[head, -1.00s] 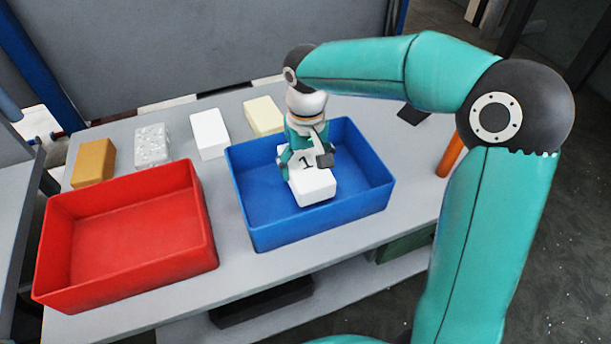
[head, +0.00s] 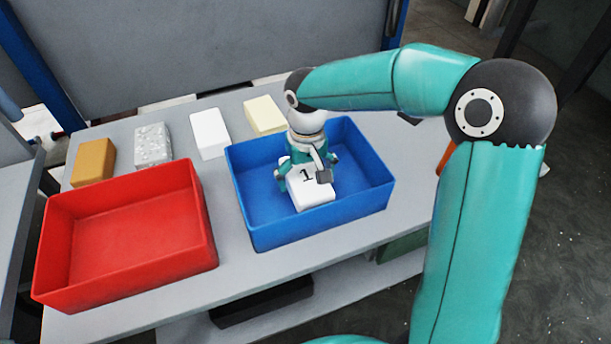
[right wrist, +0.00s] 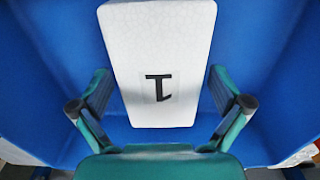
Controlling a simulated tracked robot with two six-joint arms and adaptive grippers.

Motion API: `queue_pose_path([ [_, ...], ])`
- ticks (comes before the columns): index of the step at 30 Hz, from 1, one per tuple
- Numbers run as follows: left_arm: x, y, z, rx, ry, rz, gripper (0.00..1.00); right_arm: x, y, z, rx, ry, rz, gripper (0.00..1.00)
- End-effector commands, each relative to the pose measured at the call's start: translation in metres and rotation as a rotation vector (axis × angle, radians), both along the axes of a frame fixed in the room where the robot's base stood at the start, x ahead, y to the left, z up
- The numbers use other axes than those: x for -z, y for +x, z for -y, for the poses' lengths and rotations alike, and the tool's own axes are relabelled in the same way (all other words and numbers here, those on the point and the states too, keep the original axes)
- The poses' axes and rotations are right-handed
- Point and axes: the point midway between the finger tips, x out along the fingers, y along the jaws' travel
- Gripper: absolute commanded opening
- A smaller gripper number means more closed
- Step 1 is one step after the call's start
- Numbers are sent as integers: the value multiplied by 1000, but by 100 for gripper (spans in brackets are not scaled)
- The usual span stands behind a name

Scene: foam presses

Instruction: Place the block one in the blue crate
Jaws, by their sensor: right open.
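The white block one (head: 316,193), marked with a black "1", is inside the blue crate (head: 262,238). It seems to rest on the crate's floor. My right gripper (head: 303,179) is open over the block inside the crate. In the right wrist view, the block (right wrist: 160,45) lies between the two spread fingers of the right gripper (right wrist: 159,76), with blue gaps on both sides. The crate's blue floor (right wrist: 60,40) shows around it. My left gripper is not in view.
A red crate (head: 52,277) stands empty to the left on the grey table (head: 235,275). Behind the crates lie an orange-brown block (head: 92,162), a speckled block (head: 153,146), a white block (head: 210,134) and a cream block (head: 264,116). An orange object is partly hidden behind my right arm.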

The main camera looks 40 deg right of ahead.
Motion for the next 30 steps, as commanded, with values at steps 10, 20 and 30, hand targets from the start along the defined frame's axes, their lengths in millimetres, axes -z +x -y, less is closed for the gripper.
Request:
queue_pose_path([
  [10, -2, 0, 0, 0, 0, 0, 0, -17, 1, 0, 0, -1, 3, 100],
  [20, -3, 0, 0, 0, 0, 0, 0, -82, 2, -1, -1, 0, 5, 100],
  [30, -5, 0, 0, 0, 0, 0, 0, -121, 1, -1, -2, 0, 0, 100],
])
